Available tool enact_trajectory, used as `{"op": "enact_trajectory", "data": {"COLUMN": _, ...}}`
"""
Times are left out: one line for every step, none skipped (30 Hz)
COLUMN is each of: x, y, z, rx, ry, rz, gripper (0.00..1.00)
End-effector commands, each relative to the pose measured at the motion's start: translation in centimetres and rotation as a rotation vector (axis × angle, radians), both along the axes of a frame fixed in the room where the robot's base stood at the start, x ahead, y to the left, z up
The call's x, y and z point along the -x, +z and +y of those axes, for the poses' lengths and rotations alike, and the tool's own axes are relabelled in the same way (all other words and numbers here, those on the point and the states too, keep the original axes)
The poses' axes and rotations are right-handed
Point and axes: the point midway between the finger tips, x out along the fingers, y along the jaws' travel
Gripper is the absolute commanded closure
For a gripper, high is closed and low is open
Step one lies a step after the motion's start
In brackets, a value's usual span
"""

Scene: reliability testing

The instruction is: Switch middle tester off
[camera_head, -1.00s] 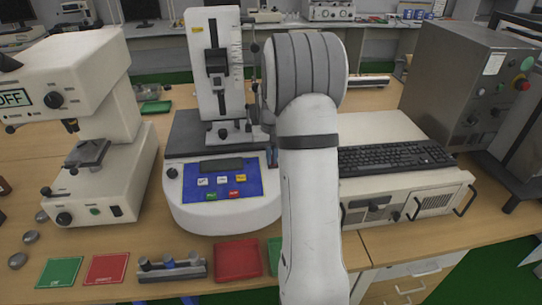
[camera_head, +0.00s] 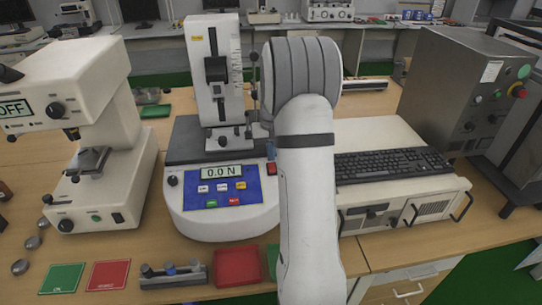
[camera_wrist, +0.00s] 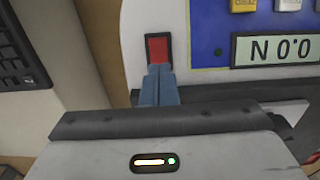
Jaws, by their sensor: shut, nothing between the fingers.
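The middle tester (camera_head: 225,215) is a white machine with a blue button panel and an upright column. Its display (camera_head: 222,171) is lit and reads 0.0 N; in the wrist view the display (camera_wrist: 275,48) appears upside down. A red switch (camera_head: 271,168) sits on the tester's right side, and the red switch also shows in the wrist view (camera_wrist: 157,47). My gripper (camera_wrist: 158,72) is shut and empty, its blue-grey fingertips right at the lower edge of the switch in that view. I cannot tell whether they touch it.
A left tester (camera_head: 100,150) with a display reading OFF stands close by. A keyboard (camera_head: 390,163) lies on a white case (camera_head: 400,205) to the right.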

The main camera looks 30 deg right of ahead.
Motion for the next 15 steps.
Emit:
{"op": "enact_trajectory", "data": {"x": 0.0, "y": 2.3, "z": 0.1, "rx": 0.001, "ry": 0.001, "rz": -0.004, "gripper": 1.00}}
{"op": "enact_trajectory", "data": {"x": -0.2, "y": 2.4, "z": 0.0, "rx": 0.003, "ry": 0.001, "rz": -0.006, "gripper": 1.00}}
{"op": "enact_trajectory", "data": {"x": -0.4, "y": 3.2, "z": -0.1, "rx": 0.003, "ry": 0.000, "rz": -0.008, "gripper": 1.00}}
{"op": "enact_trajectory", "data": {"x": -0.4, "y": 3.9, "z": -0.1, "rx": 0.003, "ry": 0.000, "rz": -0.007, "gripper": 1.00}}
{"op": "enact_trajectory", "data": {"x": -0.5, "y": 4.7, "z": -0.2, "rx": 0.003, "ry": 0.000, "rz": -0.007, "gripper": 1.00}}
{"op": "enact_trajectory", "data": {"x": -0.6, "y": 5.5, "z": -0.2, "rx": 0.003, "ry": -0.001, "rz": -0.006, "gripper": 1.00}}
{"op": "enact_trajectory", "data": {"x": -0.7, "y": 6.2, "z": -0.3, "rx": 0.003, "ry": -0.001, "rz": -0.006, "gripper": 1.00}}
{"op": "enact_trajectory", "data": {"x": -0.8, "y": 6.9, "z": -0.3, "rx": 0.002, "ry": -0.001, "rz": -0.005, "gripper": 1.00}}
{"op": "enact_trajectory", "data": {"x": -0.9, "y": 7.7, "z": -0.4, "rx": 0.002, "ry": -0.001, "rz": -0.006, "gripper": 1.00}}
{"op": "enact_trajectory", "data": {"x": -1.0, "y": 8.2, "z": -0.4, "rx": 0.002, "ry": -0.001, "rz": -0.005, "gripper": 1.00}}
{"op": "enact_trajectory", "data": {"x": -1.0, "y": 8.8, "z": -0.4, "rx": 0.002, "ry": -0.001, "rz": -0.006, "gripper": 1.00}}
{"op": "enact_trajectory", "data": {"x": -1.1, "y": 9.4, "z": -0.4, "rx": 0.001, "ry": -0.001, "rz": -0.004, "gripper": 1.00}}
{"op": "enact_trajectory", "data": {"x": -1.2, "y": 9.8, "z": -0.4, "rx": 0.001, "ry": -0.001, "rz": -0.004, "gripper": 1.00}}
{"op": "enact_trajectory", "data": {"x": -1.2, "y": 10.1, "z": -0.5, "rx": 0.000, "ry": -0.001, "rz": -0.003, "gripper": 1.00}}
{"op": "enact_trajectory", "data": {"x": -1.3, "y": 10.5, "z": -0.5, "rx": 0.000, "ry": -0.001, "rz": -0.003, "gripper": 1.00}}
